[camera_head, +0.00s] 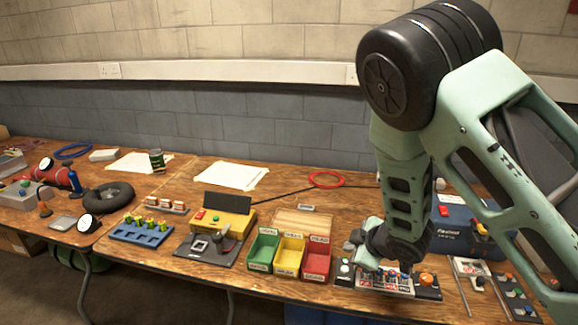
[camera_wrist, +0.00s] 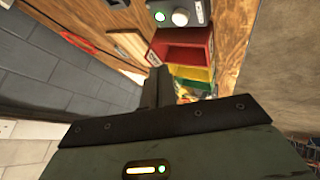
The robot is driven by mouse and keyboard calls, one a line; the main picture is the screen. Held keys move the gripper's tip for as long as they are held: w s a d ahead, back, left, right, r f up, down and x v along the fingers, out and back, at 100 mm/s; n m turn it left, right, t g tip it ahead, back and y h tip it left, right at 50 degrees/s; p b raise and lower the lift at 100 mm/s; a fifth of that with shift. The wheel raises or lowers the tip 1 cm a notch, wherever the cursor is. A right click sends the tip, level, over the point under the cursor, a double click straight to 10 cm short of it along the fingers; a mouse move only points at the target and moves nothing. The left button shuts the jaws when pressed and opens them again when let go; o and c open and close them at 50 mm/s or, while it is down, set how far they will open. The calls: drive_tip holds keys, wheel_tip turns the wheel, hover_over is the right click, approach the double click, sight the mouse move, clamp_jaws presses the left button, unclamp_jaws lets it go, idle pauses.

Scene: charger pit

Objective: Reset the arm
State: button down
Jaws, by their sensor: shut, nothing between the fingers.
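My arm, pale green with black joints, hangs down from the upper right in the head view. My gripper (camera_head: 385,264) is at its lower end, just over a grey control panel (camera_head: 372,285) with buttons and an orange knob (camera_head: 427,280). The arm's wrist hides part of the panel. In the wrist view the dark fingers of my gripper (camera_wrist: 157,86) are together and hold nothing. Whether they touch the panel I cannot tell.
Green, yellow and red bins (camera_head: 317,259) stand just left of my gripper. A blue box (camera_head: 457,229) is behind to the right, and a small panel (camera_head: 515,297) lies at far right. A yellow device (camera_head: 221,222) and blue rack (camera_head: 143,232) are further left.

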drive_tip(key=s+a+r+m+g+h, duration=0.1)
drive_tip(key=s+r, duration=0.4)
drive_tip(key=s, duration=0.5)
drive_tip(key=s+a+r+m+g+h, duration=0.1)
drive_tip(key=s+a+r+m+g, duration=0.1)
drive_tip(key=s+r, duration=0.4)
drive_tip(key=s+a+r+m+g+h, duration=0.1)
drive_tip(key=s+r+g, duration=0.4)
drive_tip(key=s, duration=1.1)
drive_tip(key=shift+a+r+m, duration=0.5)
drive_tip(key=shift+a+m, duration=0.3)
drive_tip(key=shift+a, duration=0.45)
